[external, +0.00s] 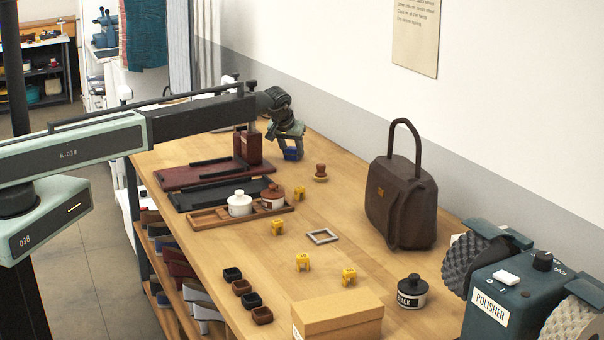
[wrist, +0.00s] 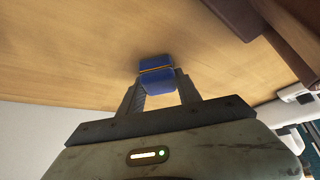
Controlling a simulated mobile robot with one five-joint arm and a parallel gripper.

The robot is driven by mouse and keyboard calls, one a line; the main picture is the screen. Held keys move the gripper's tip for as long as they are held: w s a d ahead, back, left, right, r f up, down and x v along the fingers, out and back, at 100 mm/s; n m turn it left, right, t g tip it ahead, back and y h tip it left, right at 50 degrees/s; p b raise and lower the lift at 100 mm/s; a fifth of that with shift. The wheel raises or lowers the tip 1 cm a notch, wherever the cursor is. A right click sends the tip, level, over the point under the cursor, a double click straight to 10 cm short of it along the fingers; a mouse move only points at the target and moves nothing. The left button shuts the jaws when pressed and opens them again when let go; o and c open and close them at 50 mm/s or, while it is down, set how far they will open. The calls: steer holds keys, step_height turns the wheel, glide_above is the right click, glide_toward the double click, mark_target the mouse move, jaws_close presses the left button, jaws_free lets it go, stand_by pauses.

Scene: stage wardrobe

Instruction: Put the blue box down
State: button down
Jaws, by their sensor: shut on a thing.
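The blue box (external: 293,154) is at the tip of my gripper (external: 289,146), over the far part of the wooden table (external: 215,262) in the external view. In the wrist view the blue box (wrist: 157,76) sits between the two fingers of my gripper (wrist: 160,95), with a thin yellowish line across it. My gripper is shut on it. The box is close to the table top; I cannot tell whether it touches the wood.
A stamp-like brown knob (external: 320,173) stands right of the gripper. A dark red tray (external: 205,175) and a black tray (external: 225,195) lie to the left. Several yellow stands (external: 300,193), a brown handbag (external: 401,200) and a polisher (external: 510,290) are nearer. Bare wood surrounds the knob.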

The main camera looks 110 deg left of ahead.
steer(key=c, duration=0.8)
jaws_free()
steer(key=shift+c, duration=0.2)
steer(key=shift+d+r+p, duration=0.1)
steer(key=shift+r+p, duration=0.25)
steer(key=p+v, duration=0.9)
steer(key=v, duration=0.2)
steer(key=shift+d+r+p, duration=0.2)
steer(key=shift+r+p, duration=0.05)
steer(key=shift+p, duration=0.05)
